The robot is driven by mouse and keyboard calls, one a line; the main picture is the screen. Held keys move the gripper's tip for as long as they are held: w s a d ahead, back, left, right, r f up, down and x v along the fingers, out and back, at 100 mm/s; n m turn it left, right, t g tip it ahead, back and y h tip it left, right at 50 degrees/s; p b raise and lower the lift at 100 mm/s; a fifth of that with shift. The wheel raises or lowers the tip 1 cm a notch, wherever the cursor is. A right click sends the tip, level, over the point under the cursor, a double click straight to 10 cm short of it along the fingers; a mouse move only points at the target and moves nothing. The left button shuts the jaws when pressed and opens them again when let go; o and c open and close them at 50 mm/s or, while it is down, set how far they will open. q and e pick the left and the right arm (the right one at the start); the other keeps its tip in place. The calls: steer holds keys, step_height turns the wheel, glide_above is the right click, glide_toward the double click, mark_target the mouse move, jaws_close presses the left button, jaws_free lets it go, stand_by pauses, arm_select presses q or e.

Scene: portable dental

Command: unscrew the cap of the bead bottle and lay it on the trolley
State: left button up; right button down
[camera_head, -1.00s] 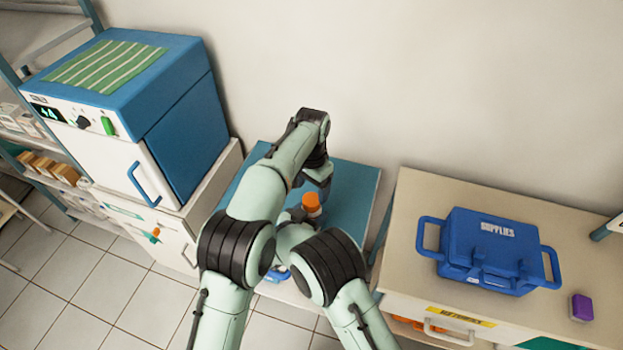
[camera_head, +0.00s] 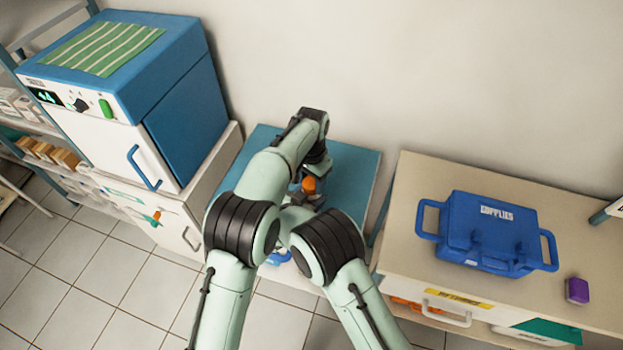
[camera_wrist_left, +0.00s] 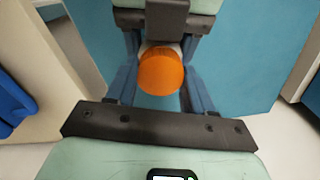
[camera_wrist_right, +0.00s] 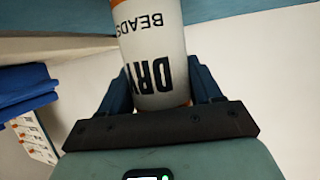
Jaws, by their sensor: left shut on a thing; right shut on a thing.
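The bead bottle (camera_wrist_right: 155,60) is white with dark "DRY BEADS" lettering, upside down in the right wrist view. My right gripper (camera_wrist_right: 160,88) is shut on its body. The orange cap (camera_head: 309,184) shows in the head view over the blue trolley top (camera_head: 352,185), and it fills the gap between the fingers in the left wrist view (camera_wrist_left: 161,72). My left gripper (camera_wrist_left: 160,80) is shut on the cap. A whitish edge shows behind the cap; whether cap and bottle are still threaded together is hidden. My left arm covers much of the trolley.
A blue supplies case (camera_head: 488,232) and a purple block (camera_head: 577,290) stand on the beige counter (camera_head: 412,180) at the right. A blue and white cabinet unit (camera_head: 185,100) stands at the left. Bare trolley top shows right of my left arm.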

arm_select(q)
steer(key=n, duration=0.6)
steer(key=o, duration=1.2)
steer(key=shift+c, duration=0.2)
steer(key=shift+r, duration=0.1)
